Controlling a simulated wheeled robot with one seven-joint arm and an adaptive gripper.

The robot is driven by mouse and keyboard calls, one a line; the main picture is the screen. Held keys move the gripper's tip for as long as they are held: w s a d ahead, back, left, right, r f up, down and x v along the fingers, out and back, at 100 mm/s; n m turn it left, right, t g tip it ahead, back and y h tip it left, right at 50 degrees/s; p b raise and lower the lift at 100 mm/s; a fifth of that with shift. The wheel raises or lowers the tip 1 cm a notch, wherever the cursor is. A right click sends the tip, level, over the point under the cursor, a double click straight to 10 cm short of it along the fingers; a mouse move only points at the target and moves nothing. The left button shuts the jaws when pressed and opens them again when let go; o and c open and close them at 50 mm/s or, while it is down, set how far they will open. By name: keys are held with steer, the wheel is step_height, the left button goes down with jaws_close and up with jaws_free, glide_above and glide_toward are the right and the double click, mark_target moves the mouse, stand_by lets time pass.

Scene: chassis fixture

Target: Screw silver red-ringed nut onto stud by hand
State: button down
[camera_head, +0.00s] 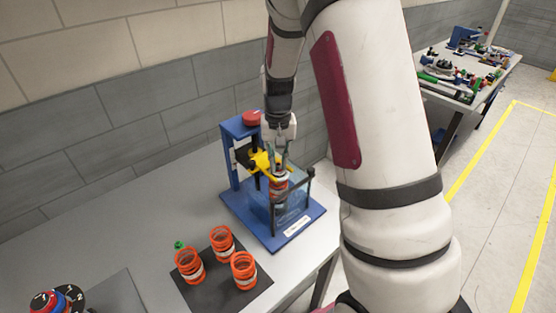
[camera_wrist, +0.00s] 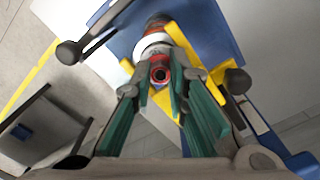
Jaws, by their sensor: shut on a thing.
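My gripper (camera_wrist: 162,82) points down into the blue fixture (camera_head: 290,238), and it also shows in the head view (camera_head: 280,165). Its green-padded fingers are shut on the red-ringed nut (camera_wrist: 160,72), whose dark round opening faces the wrist camera. Behind the nut in the wrist view is a white and red-orange cylindrical part (camera_wrist: 154,42); in the head view an orange-ringed part (camera_head: 278,190) shows just below my fingertips. The stud is not clearly visible; the nut and fingers hide that spot. I cannot tell how far the nut is on it.
A yellow bracket (camera_head: 262,161) and dark knobbed posts (camera_head: 310,174) stand close around my fingers. A red knob (camera_head: 251,118) tops the blue column. Three orange-ringed parts (camera_head: 221,239) stand on a dark mat (camera_head: 213,294). The table (camera_head: 110,232) at left is mostly clear.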

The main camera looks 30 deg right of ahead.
steer(key=shift+s+f, duration=0.2)
steer(key=c, duration=1.5)
jaws_free()
steer(key=shift+w+r, duration=0.15)
steer(key=shift+r, duration=1.25)
